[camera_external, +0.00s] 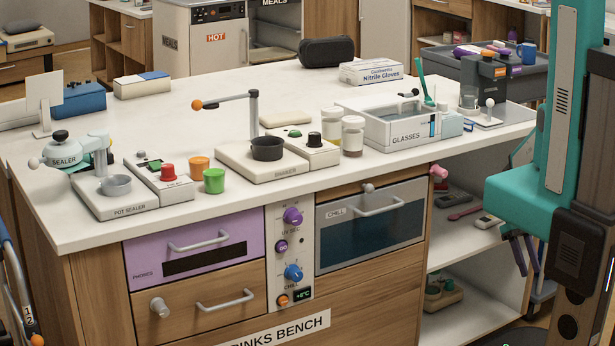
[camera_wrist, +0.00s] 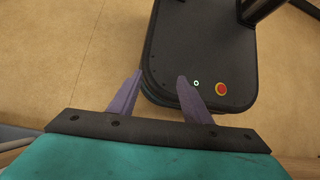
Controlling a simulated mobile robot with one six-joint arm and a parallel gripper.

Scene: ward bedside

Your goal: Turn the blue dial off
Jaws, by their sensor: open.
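The blue dial (camera_external: 293,272) sits on the white control panel (camera_external: 305,252) in the bench front, above the word CHILL. A small green-lit display (camera_external: 302,295) is just below it. Which way the dial points is too small to tell. My gripper (camera_external: 526,262) hangs at the right, in front of the open shelves and well away from the dial. Its purple fingers point down. In the wrist view my gripper (camera_wrist: 160,76) is open and empty, above the floor and part of my black base. The dial is not in the wrist view.
A purple dial (camera_external: 292,215) and a purple GO button (camera_external: 281,246) are above the blue dial. An orange button (camera_external: 282,299) is below. The CHILL drawer handle (camera_external: 378,205) and the lower-left drawer handle (camera_external: 226,301) stick out on either side. The bench front is otherwise clear.

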